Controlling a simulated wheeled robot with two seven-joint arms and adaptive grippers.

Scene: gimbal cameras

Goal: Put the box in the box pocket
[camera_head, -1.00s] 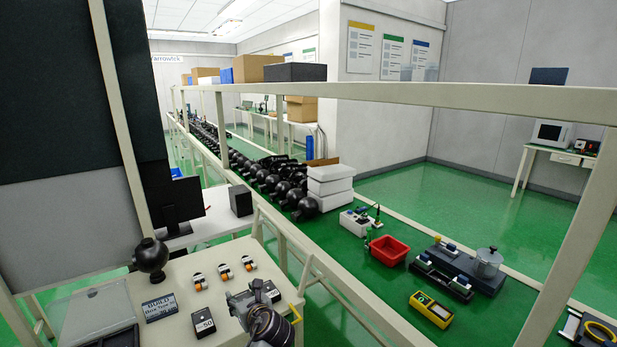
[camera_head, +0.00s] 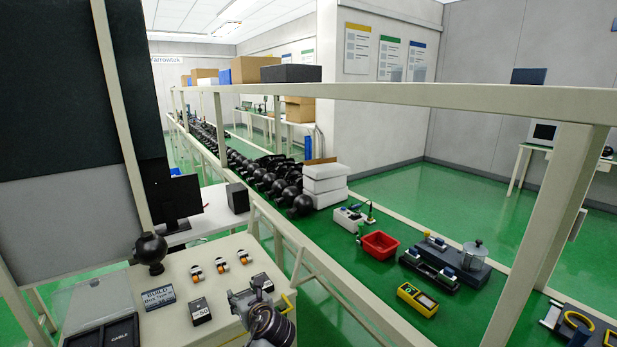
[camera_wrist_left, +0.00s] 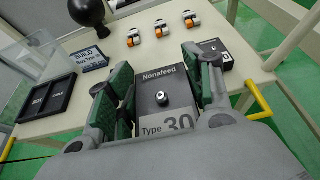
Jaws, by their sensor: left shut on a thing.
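My left gripper (camera_head: 241,298) is over the near bench. In the head view I cannot make out this box behind the gripper. A black two-part tray (camera_wrist_left: 47,98) lies left of the gripper in the wrist view; one pocket is labelled BOX, the other seems labelled CABLE. Both look empty. The tray also shows at the head view's lower left (camera_head: 104,331). My right gripper is not in view.
Other dark boxes (camera_head: 200,311) (camera_head: 262,282) stand on either side of the gripper. A sign (camera_head: 158,297), a black ball on a base (camera_head: 150,251) and three orange-white parts (camera_head: 220,265) share the bench. A beige rail runs behind; a red bin (camera_head: 380,245) stands beyond.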

